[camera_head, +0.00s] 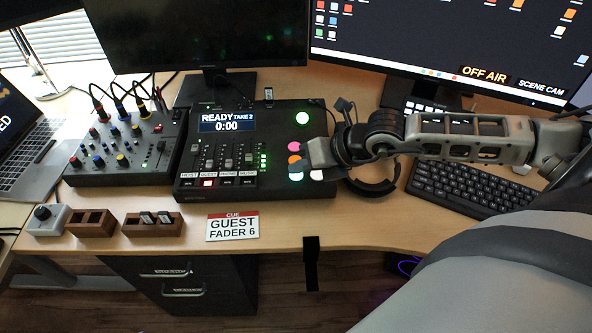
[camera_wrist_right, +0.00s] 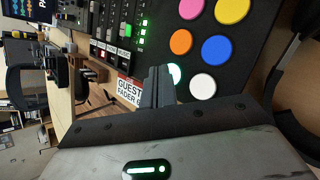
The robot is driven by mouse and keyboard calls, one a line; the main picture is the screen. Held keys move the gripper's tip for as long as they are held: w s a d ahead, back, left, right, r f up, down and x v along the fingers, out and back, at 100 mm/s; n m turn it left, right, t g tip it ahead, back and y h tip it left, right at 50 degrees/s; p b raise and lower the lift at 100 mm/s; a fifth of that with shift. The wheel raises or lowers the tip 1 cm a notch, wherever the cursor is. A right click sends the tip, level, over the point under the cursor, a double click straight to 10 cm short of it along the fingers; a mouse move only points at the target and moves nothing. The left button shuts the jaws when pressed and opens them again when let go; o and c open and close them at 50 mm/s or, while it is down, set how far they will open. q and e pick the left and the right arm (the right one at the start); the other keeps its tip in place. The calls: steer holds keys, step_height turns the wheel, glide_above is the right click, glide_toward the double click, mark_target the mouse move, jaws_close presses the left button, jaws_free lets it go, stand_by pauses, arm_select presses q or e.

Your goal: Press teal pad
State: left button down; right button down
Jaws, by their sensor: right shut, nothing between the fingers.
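The teal pad (camera_wrist_right: 175,72) is a round glowing button in the left column of pads on the black console (camera_head: 258,188). In the wrist view its left part is hidden behind my right gripper's fingers. It also shows in the head view (camera_head: 295,176), beside the fingers. My right gripper (camera_wrist_right: 160,80) is shut and empty, with its fingertips just over or beside the teal pad. I cannot tell whether they touch it. In the head view the right gripper (camera_head: 313,153) covers part of the pad group. My left gripper is not in view.
Close by are a white pad (camera_wrist_right: 203,86), a blue pad (camera_wrist_right: 217,49), an orange pad (camera_wrist_right: 181,42) and a pink pad (camera_wrist_right: 191,8). Headphones (camera_head: 374,187) lie right of the console. A cue card (camera_head: 232,227) lies in front; a mixer (camera_head: 125,150) stands left.

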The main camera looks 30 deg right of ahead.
mark_target(302, 178)
steer(key=shift+r, duration=0.35)
step_height(302, 178, up, 6)
steer(key=p, duration=0.5)
stand_by(0.7)
